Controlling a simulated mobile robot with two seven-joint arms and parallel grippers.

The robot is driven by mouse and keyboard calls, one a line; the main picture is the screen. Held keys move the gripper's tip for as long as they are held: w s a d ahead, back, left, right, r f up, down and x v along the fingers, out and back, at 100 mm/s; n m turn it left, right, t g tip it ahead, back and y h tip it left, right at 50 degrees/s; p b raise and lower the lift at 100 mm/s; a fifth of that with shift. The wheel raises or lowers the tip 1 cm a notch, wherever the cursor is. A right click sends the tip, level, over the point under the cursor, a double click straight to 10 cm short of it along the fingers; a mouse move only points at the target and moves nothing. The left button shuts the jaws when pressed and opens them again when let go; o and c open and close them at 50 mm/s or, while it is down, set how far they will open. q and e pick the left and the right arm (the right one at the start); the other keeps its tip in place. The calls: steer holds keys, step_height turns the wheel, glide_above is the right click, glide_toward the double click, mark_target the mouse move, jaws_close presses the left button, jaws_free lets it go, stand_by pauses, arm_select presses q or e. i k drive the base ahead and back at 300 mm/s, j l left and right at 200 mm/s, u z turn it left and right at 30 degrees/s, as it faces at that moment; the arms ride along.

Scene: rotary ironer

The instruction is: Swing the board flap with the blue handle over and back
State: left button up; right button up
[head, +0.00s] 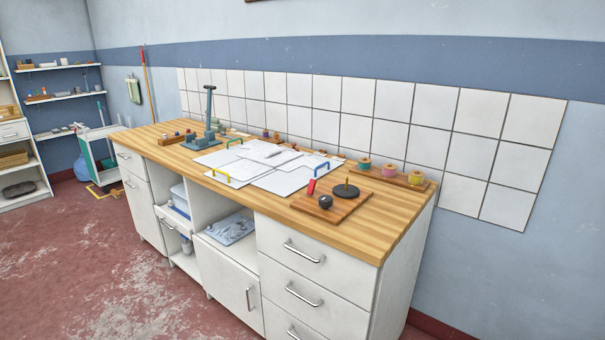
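White board panels (272,178) lie flat on the wooden top of a cabinet, around the middle of the head view. A blue handle (321,169) stands up at the right end of the panels. Another bluish handle (235,142) stands at their far left edge, and a yellow handle (217,175) at their near left edge. The panel seams are too small to tell which flap each handle belongs to. Neither of my grippers is in view.
A wooden board with a black disc (346,191), a dark knob (325,202) and a red piece (311,187) sits right of the panels. Spools (389,171) stand behind it. A blue-green press stand (209,117) is at the left. Red floor before the cabinet (334,258) is clear.

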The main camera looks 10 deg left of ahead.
mark_target(280, 183)
steer(key=i+j+z, duration=0.1)
steer(key=z, duration=0.6)
steer(key=i+j+z, duration=0.1)
steer(key=j+z, duration=0.15)
steer(key=j, duration=0.15)
steer(key=j+z, duration=0.25)
steer(key=j, duration=0.15)
steer(key=j+z, duration=0.1)
steer(key=j, duration=0.35)
steer(key=i+j+z, duration=0.15)
steer(key=j, duration=1.65)
